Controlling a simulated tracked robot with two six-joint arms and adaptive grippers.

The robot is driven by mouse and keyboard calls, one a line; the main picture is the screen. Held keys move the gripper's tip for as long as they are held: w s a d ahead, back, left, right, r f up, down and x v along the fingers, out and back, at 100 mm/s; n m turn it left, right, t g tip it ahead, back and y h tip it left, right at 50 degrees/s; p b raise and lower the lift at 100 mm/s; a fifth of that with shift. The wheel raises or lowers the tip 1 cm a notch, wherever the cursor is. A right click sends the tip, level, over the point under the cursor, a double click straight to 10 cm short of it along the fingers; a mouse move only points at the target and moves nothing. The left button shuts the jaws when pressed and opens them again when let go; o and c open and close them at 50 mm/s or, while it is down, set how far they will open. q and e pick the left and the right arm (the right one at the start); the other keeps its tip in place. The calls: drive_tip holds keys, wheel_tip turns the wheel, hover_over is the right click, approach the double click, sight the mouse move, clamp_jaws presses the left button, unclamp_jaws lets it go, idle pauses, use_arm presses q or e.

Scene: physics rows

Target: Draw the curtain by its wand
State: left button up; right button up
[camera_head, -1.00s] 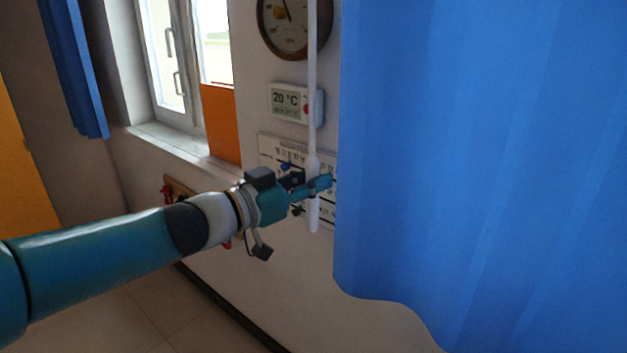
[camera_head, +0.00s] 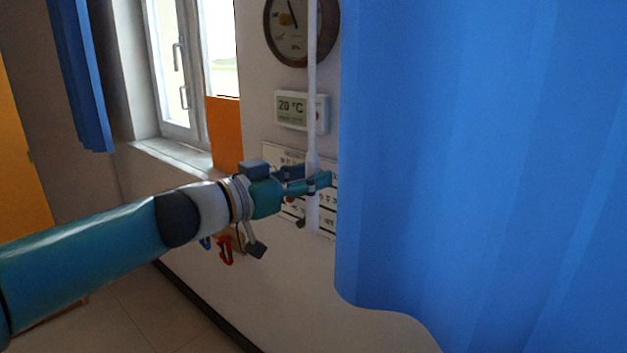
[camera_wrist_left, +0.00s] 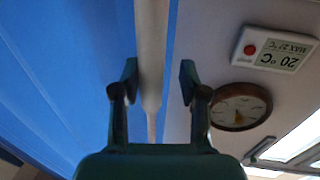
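The white wand (camera_head: 312,90) hangs upright beside the left edge of the large blue curtain (camera_head: 480,150). My left gripper (camera_head: 316,178) is at the wand's thicker lower part. In the left wrist view the wand (camera_wrist_left: 151,50) runs between the two fingers of my left gripper (camera_wrist_left: 158,80). The fingers stand apart, with a visible gap at the right finger, so the gripper is open around the wand. The curtain (camera_wrist_left: 70,70) also fills the left of the wrist view. My right gripper is not in view.
On the wall behind the wand are a round dial (camera_head: 293,28), a thermostat (camera_head: 300,109), and a printed sheet (camera_head: 327,215). A window (camera_head: 180,70), orange panel (camera_head: 226,135) and another blue curtain (camera_head: 82,80) are at the left. Coloured hooks (camera_head: 225,250) hang below my arm.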

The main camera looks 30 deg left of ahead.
use_arm(q)
drive_tip(key=shift+d, duration=0.15)
drive_tip(key=shift+s, duration=0.1)
drive_tip(key=shift+s+a, duration=0.2)
drive_tip(key=shift+s, duration=0.05)
drive_tip(key=v, duration=1.1)
drive_tip(key=shift+s, duration=0.2)
